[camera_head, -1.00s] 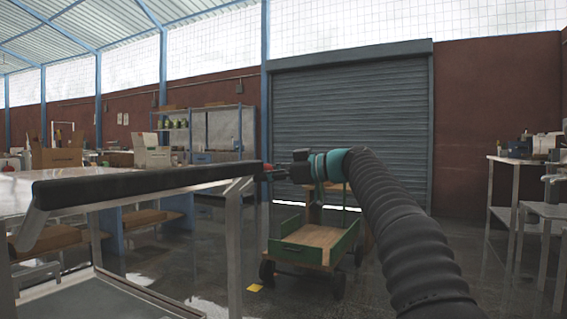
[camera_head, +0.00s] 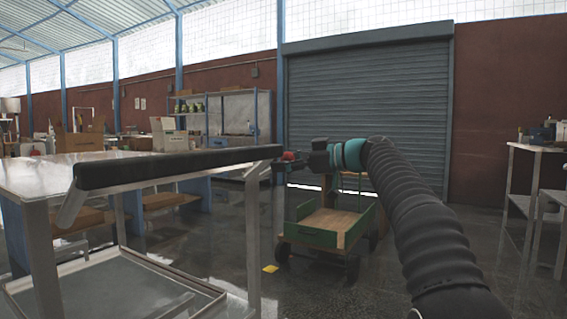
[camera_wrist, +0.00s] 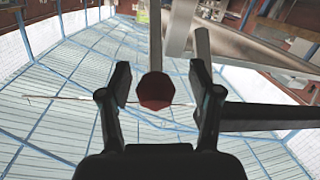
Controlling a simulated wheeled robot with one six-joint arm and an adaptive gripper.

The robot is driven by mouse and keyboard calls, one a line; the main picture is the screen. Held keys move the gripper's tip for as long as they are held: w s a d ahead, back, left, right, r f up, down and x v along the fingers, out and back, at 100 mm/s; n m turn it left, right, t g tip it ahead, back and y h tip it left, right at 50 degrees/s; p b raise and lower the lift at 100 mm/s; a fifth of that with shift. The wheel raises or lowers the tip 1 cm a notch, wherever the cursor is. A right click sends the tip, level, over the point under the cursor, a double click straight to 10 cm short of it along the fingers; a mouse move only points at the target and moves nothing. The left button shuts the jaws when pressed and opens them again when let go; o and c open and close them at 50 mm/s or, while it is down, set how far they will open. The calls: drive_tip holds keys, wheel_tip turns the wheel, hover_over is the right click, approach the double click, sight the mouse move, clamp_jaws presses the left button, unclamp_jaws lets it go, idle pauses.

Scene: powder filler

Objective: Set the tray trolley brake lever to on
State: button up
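The tray trolley is a grey metal frame at the left of the head view, with a black padded handle (camera_head: 180,168) along its top. The brake lever's red knob (camera_head: 289,156) shows near the handle's right end. My gripper (camera_head: 298,160) is beside that end, at the tip of my arm. In the wrist view my gripper (camera_wrist: 160,85) is open, and the red knob (camera_wrist: 156,91) sits between its fingers with gaps on both sides. The black handle (camera_wrist: 265,117) runs off to the right there. The lever's shaft and its setting cannot be made out.
A green and wooden cart (camera_head: 325,230) stands on the floor behind my gripper. A grey roller shutter (camera_head: 370,110) closes the back wall. A metal table (camera_head: 535,149) with items stands at the right. The floor between cart and table is fairly clear.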

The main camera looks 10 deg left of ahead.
drive_tip(key=shift+d+r, duration=0.1)
drive_tip(key=shift+d, duration=0.35)
drive_tip(key=v, duration=1.1)
drive_tip(key=shift+d, duration=0.15)
drive_tip(key=shift+s, duration=0.1)
